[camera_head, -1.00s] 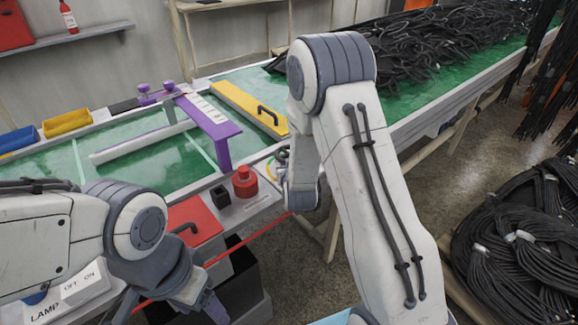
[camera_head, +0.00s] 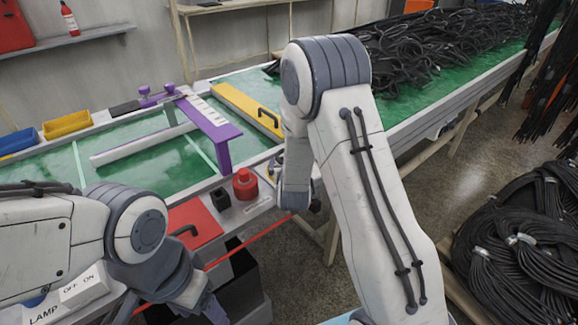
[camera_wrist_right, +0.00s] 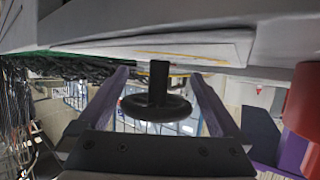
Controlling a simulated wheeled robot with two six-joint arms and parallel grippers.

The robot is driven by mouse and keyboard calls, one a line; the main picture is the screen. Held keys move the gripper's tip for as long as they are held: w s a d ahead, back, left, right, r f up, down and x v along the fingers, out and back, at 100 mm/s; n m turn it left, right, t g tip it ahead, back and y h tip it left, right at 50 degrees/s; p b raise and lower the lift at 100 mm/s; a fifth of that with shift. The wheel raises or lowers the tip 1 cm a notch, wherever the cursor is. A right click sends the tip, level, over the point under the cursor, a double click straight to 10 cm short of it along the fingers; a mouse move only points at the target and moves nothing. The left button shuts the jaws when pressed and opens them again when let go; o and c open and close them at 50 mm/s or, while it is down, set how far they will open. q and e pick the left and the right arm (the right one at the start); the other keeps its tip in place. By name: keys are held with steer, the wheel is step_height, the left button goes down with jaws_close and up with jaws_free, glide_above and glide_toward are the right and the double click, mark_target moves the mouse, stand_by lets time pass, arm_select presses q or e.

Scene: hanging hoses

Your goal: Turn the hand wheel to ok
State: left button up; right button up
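The dark round hand wheel (camera_wrist_right: 157,106) shows in the right wrist view, on a dark shaft at a pale panel. My right gripper (camera_wrist_right: 160,76) is open, with one purple finger on each side of the wheel. I see gaps between the fingers and the rim; the wheel is not clamped. No "ok" mark is readable. My left gripper (camera_head: 168,312) is at the bottom of the head view, its fingers spread apart and tips cut off by the edge; it appears empty.
A red button (camera_head: 245,184) and a small black knob (camera_head: 220,198) sit on the bench's front edge. A green-topped bench (camera_head: 150,160) carries a purple frame (camera_head: 215,125) and black hoses (camera_head: 440,50). Coiled hoses (camera_head: 525,240) lie at right. A lamp switch box (camera_head: 85,285) is lower left.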

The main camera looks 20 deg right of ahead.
steer(key=shift+r, duration=0.15)
steer(key=p+v, duration=0.1)
steer(key=v, duration=0.7)
steer(key=shift+a, duration=0.1)
steer(key=p+v, duration=0.2)
steer(key=p, duration=0.8)
steer(key=shift+p, duration=0.4)
steer(key=shift+s+p, duration=0.25)
steer(key=shift+p, duration=0.3)
